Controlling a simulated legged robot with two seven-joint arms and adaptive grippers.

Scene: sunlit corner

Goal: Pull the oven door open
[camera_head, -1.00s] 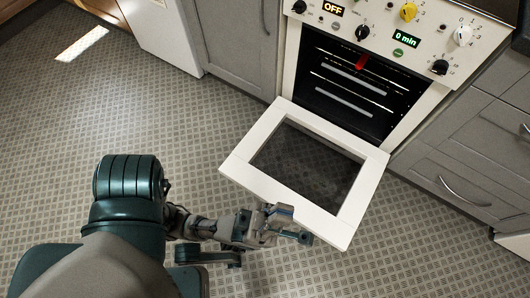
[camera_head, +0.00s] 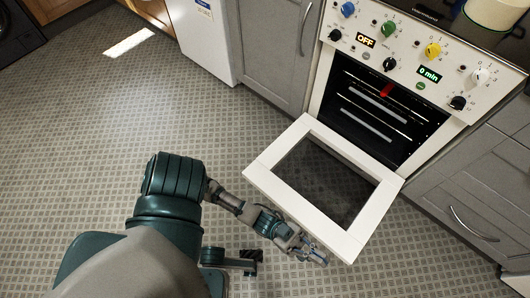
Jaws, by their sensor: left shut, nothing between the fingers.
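The oven (camera_head: 395,100) is white with a row of knobs and two small displays. Its door (camera_head: 357,244) is folded down and open, a white frame around a dark glass pane (camera_head: 325,182). Inside the dark cavity, pale racks (camera_head: 372,122) and a red piece (camera_head: 386,90) show. My left gripper (camera_head: 318,256) is at the front edge of the door, near its lower corner. It is shut with nothing in it; I cannot tell whether it touches the door.
Grey cabinets (camera_head: 272,45) stand left of the oven, and grey drawers (camera_head: 465,195) with a curved handle stand to its right. A white appliance (camera_head: 203,35) is farther left. A pot (camera_head: 495,12) is on top. The patterned floor (camera_head: 110,120) is clear at left.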

